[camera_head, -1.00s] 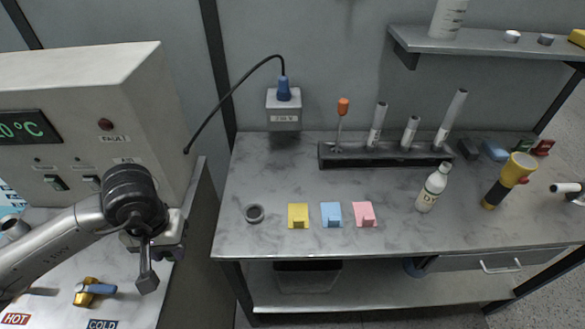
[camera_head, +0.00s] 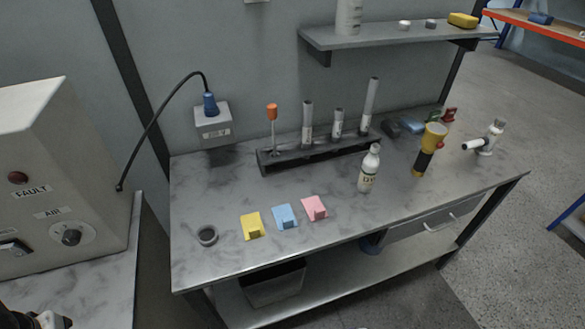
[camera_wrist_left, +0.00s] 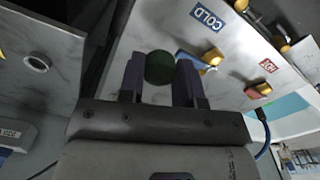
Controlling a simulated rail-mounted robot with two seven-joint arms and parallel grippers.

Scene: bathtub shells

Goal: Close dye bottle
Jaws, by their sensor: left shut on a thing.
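The dye bottle (camera_head: 368,172) is white with a dark-lettered label. It stands upright on the marble-topped bench, right of the pink block. Its narrow top is pale, and I cannot tell whether a cap sits on it. In the left wrist view my left gripper (camera_wrist_left: 160,72) is shut on a dark green round piece (camera_wrist_left: 160,67), which looks like a cap. It is held over the side counter with the COLD and HOT labels, well away from the bottle. Only a bit of my arm shows at the lower left of the head view. My right gripper is not in view.
A tube rack (camera_head: 318,154) stands behind. A yellow-black torch (camera_head: 430,148) stands right of the bottle. A shelf (camera_head: 390,39) hangs above.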

